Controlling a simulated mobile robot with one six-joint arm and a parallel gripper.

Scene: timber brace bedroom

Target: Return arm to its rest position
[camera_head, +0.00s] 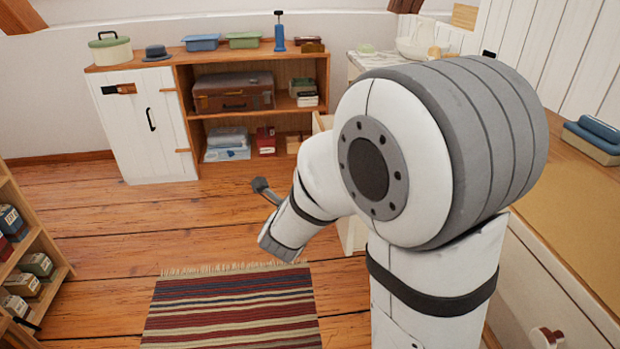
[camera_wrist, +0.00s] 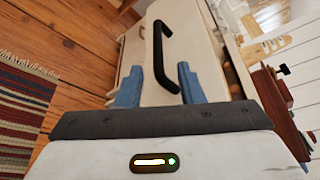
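My gripper (camera_wrist: 160,85) shows in the wrist view with its two blue fingers spread apart and nothing held between them. A black bar handle (camera_wrist: 158,55) on a cream drawer or cabinet front (camera_wrist: 185,35) lies just beyond the fingertips. I cannot tell whether a finger touches it. In the head view my white and grey arm fills the right middle, bent down toward the floor at the left. The fingers are not clear there. A pale cream front (camera_head: 352,235) shows partly behind the arm.
A striped rug (camera_head: 235,310) lies on the wooden floor (camera_head: 150,225). A shelf of boxes (camera_head: 40,250) stands at the left, a white cabinet (camera_head: 145,125) and open shelving (camera_head: 260,120) at the back. A wooden-topped counter (camera_head: 575,205) is at the right. The middle floor is clear.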

